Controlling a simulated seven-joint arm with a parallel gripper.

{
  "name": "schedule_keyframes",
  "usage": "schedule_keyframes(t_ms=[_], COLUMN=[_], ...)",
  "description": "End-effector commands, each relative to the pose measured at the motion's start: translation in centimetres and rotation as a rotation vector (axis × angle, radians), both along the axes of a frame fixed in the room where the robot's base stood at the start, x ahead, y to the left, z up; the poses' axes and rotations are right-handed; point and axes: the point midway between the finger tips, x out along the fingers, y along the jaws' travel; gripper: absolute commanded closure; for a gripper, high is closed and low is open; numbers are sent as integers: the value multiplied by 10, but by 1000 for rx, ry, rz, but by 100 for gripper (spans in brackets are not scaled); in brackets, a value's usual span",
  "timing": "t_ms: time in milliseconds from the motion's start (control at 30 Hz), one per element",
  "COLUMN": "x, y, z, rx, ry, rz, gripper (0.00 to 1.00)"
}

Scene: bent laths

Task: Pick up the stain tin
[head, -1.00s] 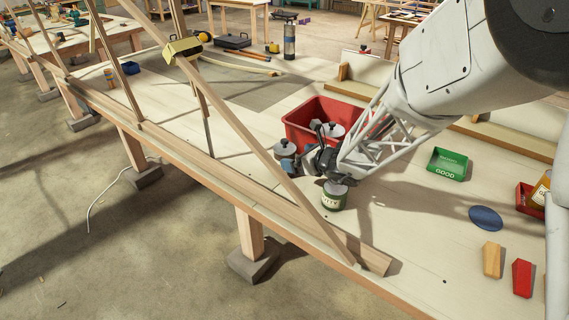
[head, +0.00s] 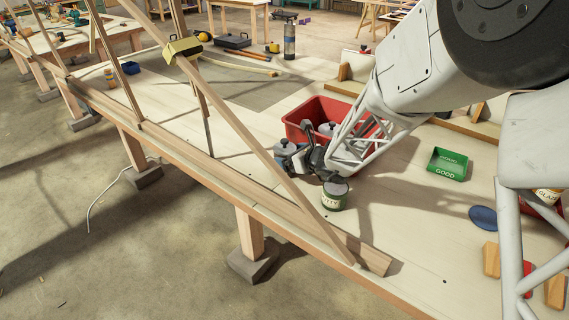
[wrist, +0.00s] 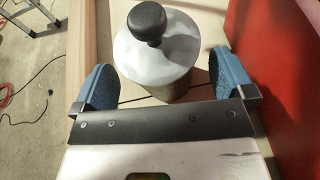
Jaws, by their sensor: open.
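A tin with a pale grey lid and a black knob (wrist: 158,55) stands between the fingers in the wrist view. Its label is hidden, so I cannot read whether it says stain. In the head view its lid (head: 284,148) shows just left of my gripper (head: 290,161), beside the red crate. My gripper is open, with blue finger pads on either side of the tin. In the wrist view my gripper (wrist: 164,78) shows gaps between both pads and the tin.
A green tin (head: 334,196), its label ending in "TTY", stands close in front of my gripper. A red crate (head: 300,116) with a knobbed lid (head: 327,129) inside is just behind. Leaning laths (head: 255,145) cross in front. A green tray (head: 447,165) lies right.

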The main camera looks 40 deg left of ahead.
Motion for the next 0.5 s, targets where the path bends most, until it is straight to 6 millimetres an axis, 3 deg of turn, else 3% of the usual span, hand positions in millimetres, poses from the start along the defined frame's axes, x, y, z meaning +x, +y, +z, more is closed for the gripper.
schedule_keyframes(t_ms=[200, 500], x=[3, 3], y=[16, 20], z=[-6, -8], rx=[0, 0], ry=[0, 0], rz=[0, -1], gripper=[0, 0])
